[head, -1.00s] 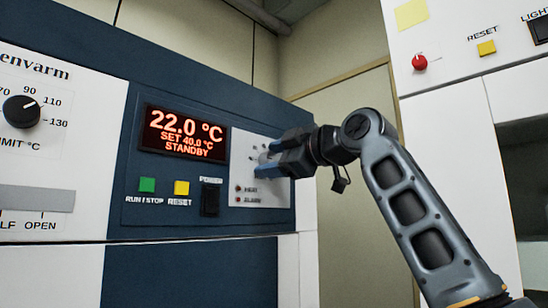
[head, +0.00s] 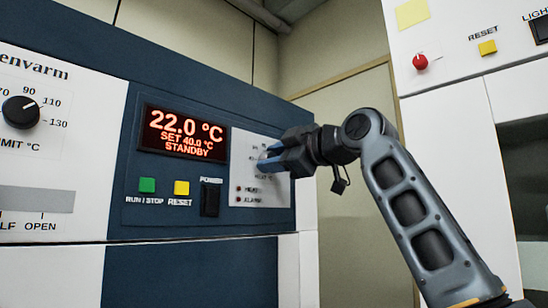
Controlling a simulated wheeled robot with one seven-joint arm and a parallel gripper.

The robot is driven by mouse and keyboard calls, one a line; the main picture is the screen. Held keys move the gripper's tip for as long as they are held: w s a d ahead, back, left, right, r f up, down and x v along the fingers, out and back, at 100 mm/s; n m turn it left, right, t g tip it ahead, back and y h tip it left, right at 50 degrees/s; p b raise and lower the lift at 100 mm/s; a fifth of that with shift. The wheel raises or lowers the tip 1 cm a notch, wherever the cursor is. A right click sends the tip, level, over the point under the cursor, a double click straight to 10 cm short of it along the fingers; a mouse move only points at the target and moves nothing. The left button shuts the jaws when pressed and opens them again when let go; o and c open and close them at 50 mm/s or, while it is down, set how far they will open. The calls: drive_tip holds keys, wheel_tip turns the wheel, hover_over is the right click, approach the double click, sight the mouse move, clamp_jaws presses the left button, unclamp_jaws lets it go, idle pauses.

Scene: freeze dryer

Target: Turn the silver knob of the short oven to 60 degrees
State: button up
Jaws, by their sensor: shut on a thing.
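The short oven's blue control panel (head: 120,190) fills the left half of the head view. Its display (head: 184,134) reads 22.0 °C, SET 40.0 °C, STANDBY. My gripper (head: 268,163) is at the light grey plate (head: 240,148) right of the display, shut on the silver knob. The knob is almost wholly hidden behind the fingers, so its pointer cannot be read. Parts of the scale marks around it show but are too small to read.
Below the display are a green RUN/STOP button (head: 147,185), a yellow RESET button (head: 181,188) and a black POWER switch (head: 210,199). A black dial (head: 21,112) is at far left. A white cabinet with a red knob (head: 420,62) stands at right.

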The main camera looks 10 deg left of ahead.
drive_tip(key=shift+m+p, duration=2.35)
drive_tip(key=shift+m, duration=1.85)
drive_tip(key=shift+w, duration=0.1)
drive_tip(key=o, duration=1)
drive_tip(key=shift+o, duration=0.2)
drive_tip(key=b+v, duration=0.2)
drive_tip(key=v, duration=0.6)
